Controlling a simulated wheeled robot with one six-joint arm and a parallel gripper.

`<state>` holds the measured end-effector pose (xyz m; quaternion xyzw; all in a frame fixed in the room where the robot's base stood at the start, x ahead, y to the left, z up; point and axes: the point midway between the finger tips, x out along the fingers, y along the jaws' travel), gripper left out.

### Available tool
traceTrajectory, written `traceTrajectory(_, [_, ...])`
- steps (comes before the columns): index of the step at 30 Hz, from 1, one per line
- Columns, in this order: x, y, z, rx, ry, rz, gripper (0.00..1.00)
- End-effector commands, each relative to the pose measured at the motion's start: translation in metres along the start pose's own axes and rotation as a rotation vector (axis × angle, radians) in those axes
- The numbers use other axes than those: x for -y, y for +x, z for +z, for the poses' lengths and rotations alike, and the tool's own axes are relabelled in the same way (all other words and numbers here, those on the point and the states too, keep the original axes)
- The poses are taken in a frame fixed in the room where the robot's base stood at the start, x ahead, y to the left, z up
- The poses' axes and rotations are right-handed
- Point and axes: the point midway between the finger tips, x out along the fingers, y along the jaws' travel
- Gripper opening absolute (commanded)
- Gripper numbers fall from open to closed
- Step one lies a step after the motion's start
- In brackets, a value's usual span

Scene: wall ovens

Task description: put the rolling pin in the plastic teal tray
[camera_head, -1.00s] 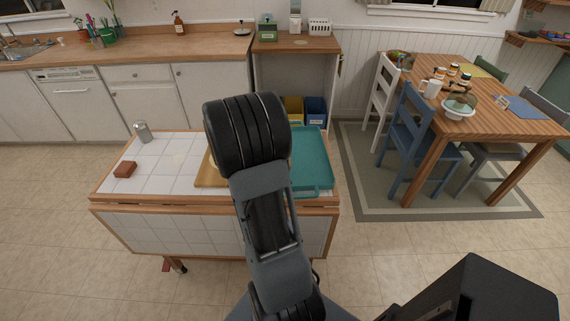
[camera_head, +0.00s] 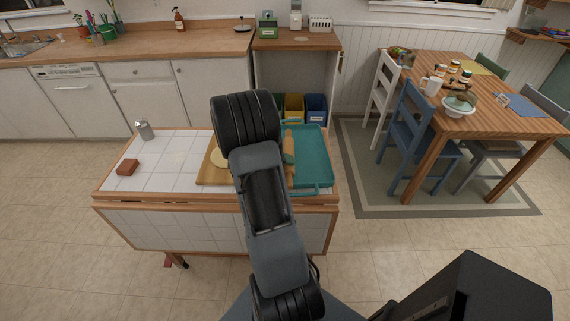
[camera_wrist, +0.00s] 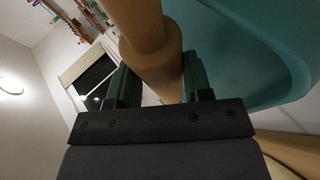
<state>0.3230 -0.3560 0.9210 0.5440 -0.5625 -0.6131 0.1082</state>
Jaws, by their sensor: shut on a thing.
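The tan wooden rolling pin (camera_head: 288,148) shows just right of my arm in the head view, along the left side of the teal plastic tray (camera_head: 314,158). Whether it touches the tray cannot be told. In the wrist view my gripper (camera_wrist: 156,78) has its green fingers on both sides of the rolling pin (camera_wrist: 152,58) and is shut on it. The tray (camera_wrist: 255,35) fills the upper right there. In the head view my arm hides the gripper and part of the pin.
A wooden board (camera_head: 206,173) with a pale round thing (camera_head: 219,158) lies left of the tray on the tiled cart (camera_head: 160,165). A brown block (camera_head: 127,167) and a metal shaker (camera_head: 144,130) stand farther left, with bare tiles between.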

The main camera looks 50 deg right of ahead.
Motion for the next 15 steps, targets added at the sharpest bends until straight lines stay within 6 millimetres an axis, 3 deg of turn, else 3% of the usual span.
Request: traceTrajectory(15, [0.0075, 0.0052, 0.0021, 0.0, 0.001, 0.001, 0.08])
